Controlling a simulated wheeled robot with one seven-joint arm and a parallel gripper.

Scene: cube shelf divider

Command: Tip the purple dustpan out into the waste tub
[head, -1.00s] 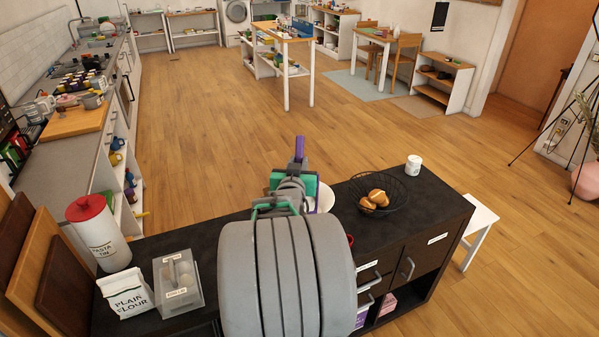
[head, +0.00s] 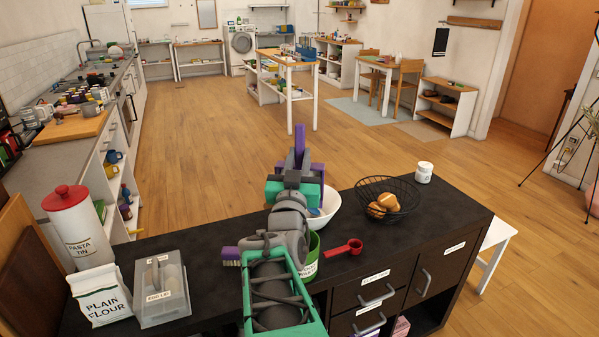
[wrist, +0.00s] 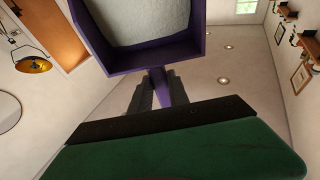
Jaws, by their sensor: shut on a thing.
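The purple dustpan (wrist: 152,57) shows in the wrist view with a grey-white surface inside its rim. I cannot tell whether that is its contents. My gripper (wrist: 163,95) is shut on its handle. In the head view my gripper (head: 298,165) is raised above the counter, with purple parts of the dustpan (head: 300,138) at its tip; the pan is mostly hidden behind it. A green tub with a white label (head: 309,264), probably the waste tub, stands on the dark counter just right of my arm. My arm hides part of it, and its inside is not visible.
A white bowl (head: 328,207) stands behind the tub, and a red-handled thing (head: 342,249) beside it. A wire basket of bread rolls (head: 388,200) and a white jar (head: 424,172) are right. A purple-ended thing (head: 231,254), grey box (head: 161,292) and flour bag (head: 99,296) are left.

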